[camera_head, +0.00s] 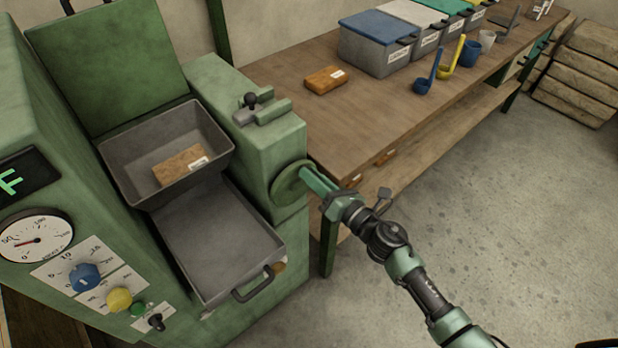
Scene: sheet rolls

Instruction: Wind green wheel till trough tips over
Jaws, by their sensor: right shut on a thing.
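The green wheel (287,186) is on the right side of the green machine, below its top block. My right gripper (312,181) is at the wheel from the right and is shut on it; the fingers hide part of the wheel's rim. The grey trough (122,181) sits in the machine to the left, open side up and roughly level. A brown block with a white label (178,166) lies in the trough. Below the trough is a grey tray (215,232) with a front handle, and it is empty. My left gripper is not in view.
A wooden bench (330,125) stands right behind the wheel, holding an orange-brown block (325,80), lidded grey bins (378,52), ladles and cups. The machine's front has a gauge (35,238), a blue knob (85,277) and a yellow knob (119,299).

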